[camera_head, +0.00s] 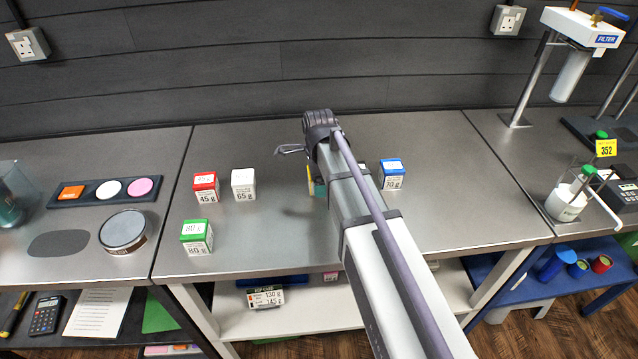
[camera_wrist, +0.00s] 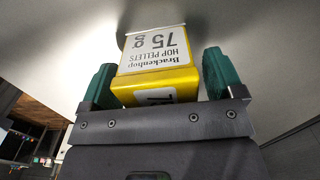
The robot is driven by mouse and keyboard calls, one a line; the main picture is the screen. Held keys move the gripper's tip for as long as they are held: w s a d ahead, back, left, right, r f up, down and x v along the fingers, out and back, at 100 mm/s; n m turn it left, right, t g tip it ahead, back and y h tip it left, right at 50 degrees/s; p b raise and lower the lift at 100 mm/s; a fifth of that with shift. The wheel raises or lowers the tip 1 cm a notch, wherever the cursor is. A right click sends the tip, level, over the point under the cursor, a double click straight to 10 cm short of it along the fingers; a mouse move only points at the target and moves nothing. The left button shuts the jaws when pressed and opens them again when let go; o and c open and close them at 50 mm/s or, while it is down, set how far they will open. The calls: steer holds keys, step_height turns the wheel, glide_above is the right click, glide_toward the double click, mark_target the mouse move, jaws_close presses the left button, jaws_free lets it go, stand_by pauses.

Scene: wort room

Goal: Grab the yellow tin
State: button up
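The yellow tin (camera_wrist: 160,85) fills the middle of the wrist view, with a yellow lid and a white label reading "Brackenhop HOP PELLETS 75 g". In the head view only a thin yellow strip of it (camera_head: 310,180) shows beside my arm, which hides the rest. My gripper (camera_wrist: 162,75) has its two green fingers spread wide, one on each side of the tin. Narrow gaps seem to show between fingers and tin, and I see no clear contact. In the head view a bit of a green finger (camera_head: 320,189) shows.
On the bench (camera_head: 270,245) stand a red-lidded tin (camera_head: 206,188), a white tin (camera_head: 243,184) and a green-lidded tin (camera_head: 196,237) to the left. A blue-lidded tin (camera_head: 392,174) is close on my arm's right. The filter stand (camera_head: 545,75) is farther right.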

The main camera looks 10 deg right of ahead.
steer(key=c, duration=1)
